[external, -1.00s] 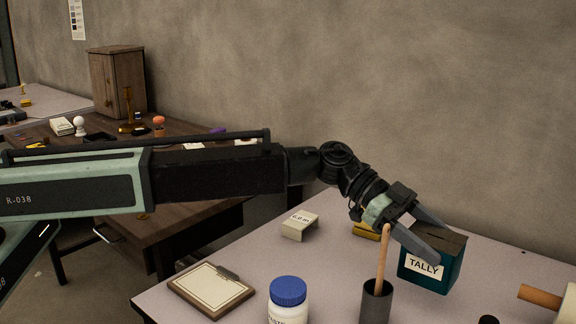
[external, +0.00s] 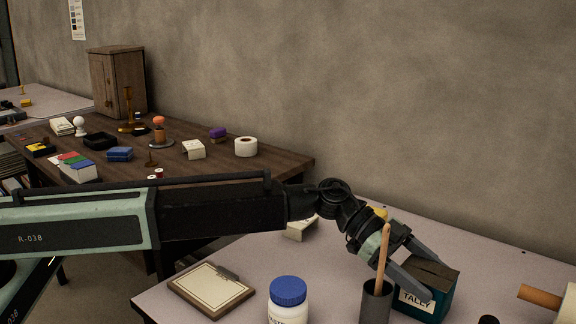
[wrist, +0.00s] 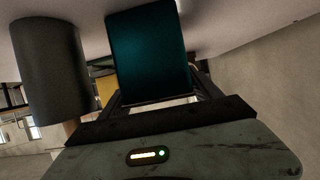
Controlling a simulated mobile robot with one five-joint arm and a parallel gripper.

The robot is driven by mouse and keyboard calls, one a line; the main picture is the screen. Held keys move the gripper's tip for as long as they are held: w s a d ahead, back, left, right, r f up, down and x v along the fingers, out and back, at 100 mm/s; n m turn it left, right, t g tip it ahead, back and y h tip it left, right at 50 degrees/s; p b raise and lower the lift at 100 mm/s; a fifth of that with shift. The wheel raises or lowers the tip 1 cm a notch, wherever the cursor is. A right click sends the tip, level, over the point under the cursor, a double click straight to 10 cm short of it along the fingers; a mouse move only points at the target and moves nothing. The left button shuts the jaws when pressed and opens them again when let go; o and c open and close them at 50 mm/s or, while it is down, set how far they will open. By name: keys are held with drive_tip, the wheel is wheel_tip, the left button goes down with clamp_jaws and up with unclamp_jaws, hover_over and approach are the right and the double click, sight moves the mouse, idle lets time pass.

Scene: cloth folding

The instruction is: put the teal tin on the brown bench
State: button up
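The teal tin (external: 441,299) is a box with a dark brown top and a white TALLY label, at the right of the external view. My gripper (external: 434,279) has one finger across its front and the other on its far side, shut on it. In the wrist view the tin (wrist: 152,52) fills the space between the fingers. I cannot tell whether its base touches the grey table. The brown bench (external: 245,178) stands at the back left, its near part hidden behind my arm.
A dark cup with a wooden stick (external: 375,302) stands close left of the tin. A blue-lidded bottle (external: 288,300) and clipboard (external: 211,289) are nearer left. A white roll (external: 246,147) and several small items are on the bench; its far-right corner has some room.

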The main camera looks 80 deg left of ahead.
drive_tip(key=shift+o, duration=0.6)
drive_tip(key=shift+r, duration=0.2)
drive_tip(key=p+v, duration=0.5)
drive_tip(key=v, duration=0.7)
drive_tip(key=shift+f, duration=0.1)
drive_tip(key=shift+c, duration=1.4)
